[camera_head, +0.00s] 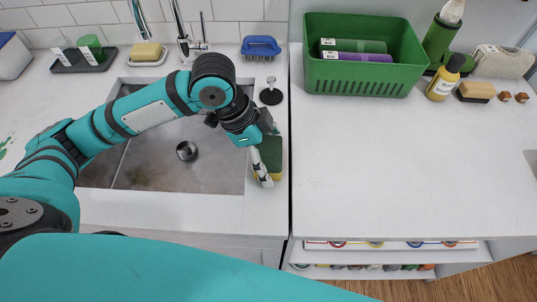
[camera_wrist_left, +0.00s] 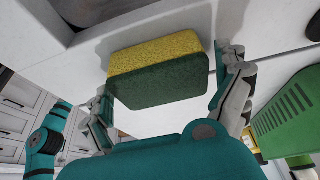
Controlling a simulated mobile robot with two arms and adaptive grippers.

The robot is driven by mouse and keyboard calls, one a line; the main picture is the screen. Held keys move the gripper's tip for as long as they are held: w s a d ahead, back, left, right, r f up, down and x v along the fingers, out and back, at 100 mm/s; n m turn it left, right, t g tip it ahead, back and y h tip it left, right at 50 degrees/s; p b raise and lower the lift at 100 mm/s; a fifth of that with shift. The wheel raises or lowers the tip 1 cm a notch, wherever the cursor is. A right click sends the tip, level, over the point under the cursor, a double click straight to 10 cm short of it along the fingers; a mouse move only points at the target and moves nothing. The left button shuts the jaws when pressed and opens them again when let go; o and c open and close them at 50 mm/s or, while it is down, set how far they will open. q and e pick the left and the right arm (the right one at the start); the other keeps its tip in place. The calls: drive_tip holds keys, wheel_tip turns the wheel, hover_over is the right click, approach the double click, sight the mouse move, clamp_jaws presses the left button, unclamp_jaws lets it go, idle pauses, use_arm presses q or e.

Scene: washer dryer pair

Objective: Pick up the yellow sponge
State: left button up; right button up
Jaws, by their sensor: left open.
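A yellow sponge with a dark green layer (camera_head: 272,152) lies on the white counter just right of the sink. It also shows large in the left wrist view (camera_wrist_left: 158,55), with its green face toward the camera. My left gripper (camera_head: 267,158) is open at the sponge, with one finger in front of it in the head view. In the wrist view the fingers (camera_wrist_left: 166,88) stand near the sponge's left and right ends. I cannot tell whether either finger touches it. My right gripper is not in view.
The sink (camera_head: 190,180) is left of the sponge, under my left arm. A blue brush (camera_head: 261,46) and a yellow block on a dish (camera_head: 147,51) stand behind the sink. A green basket (camera_head: 364,80) stands on the right counter (camera_head: 400,160), which is clear in front.

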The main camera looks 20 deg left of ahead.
use_arm(q)
drive_tip(key=shift+f, duration=0.2)
drive_tip(key=c, duration=0.4)
drive_tip(key=shift+c, duration=0.2)
drive_tip(key=shift+c, duration=0.3)
drive_tip(key=shift+r, duration=0.15)
